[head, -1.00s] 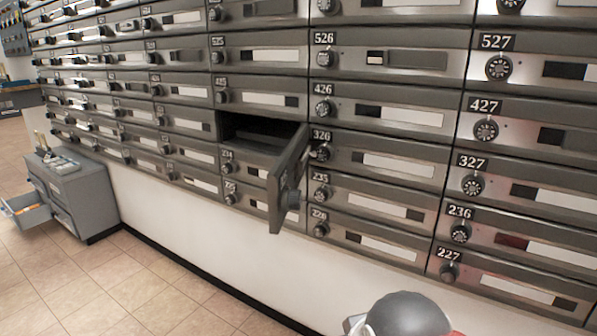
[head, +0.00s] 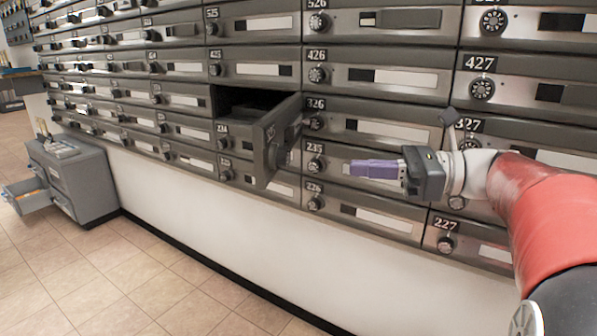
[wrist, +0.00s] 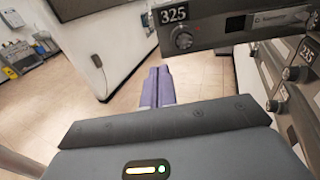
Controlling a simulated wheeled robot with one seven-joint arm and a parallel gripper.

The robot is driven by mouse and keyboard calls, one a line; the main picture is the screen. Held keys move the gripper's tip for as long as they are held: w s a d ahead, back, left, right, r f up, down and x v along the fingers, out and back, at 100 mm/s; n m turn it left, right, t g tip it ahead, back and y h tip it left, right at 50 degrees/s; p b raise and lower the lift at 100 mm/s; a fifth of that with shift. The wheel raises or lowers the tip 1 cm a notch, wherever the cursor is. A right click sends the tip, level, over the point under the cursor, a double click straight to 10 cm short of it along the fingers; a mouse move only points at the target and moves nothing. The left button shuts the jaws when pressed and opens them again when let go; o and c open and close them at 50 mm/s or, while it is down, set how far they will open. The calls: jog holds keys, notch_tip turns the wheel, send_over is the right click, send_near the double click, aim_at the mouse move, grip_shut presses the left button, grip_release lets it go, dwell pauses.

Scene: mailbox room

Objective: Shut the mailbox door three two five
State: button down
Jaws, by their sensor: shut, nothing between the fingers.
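The mailbox door 325 (head: 277,141) stands open, swung out from the wall and hinged on its right side beside box 326. Its dark empty-looking compartment (head: 240,102) shows to the left of it. In the wrist view the door's front (wrist: 235,30) faces me at the upper right, with its 325 plate and a round dial. My gripper (head: 352,169) has purple fingers, pressed together and empty. It is to the right of the open door, in front of box 235, apart from the door. In the wrist view the fingertips (wrist: 159,70) are below and left of the door's dial.
Rows of shut mailboxes (head: 375,120) fill the wall around the open one. A grey cabinet (head: 75,175) with an open drawer stands on the floor at left. The tiled floor (head: 140,270) in front of the wall is clear.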

jog(key=b, duration=0.2)
send_near(265, 157)
jog(key=x, duration=0.6)
jog(key=shift+w+d+f, duration=0.1)
jog(key=shift+f, duration=0.1)
jog(key=shift+w+a, duration=0.15)
jog(key=shift+a, duration=0.3)
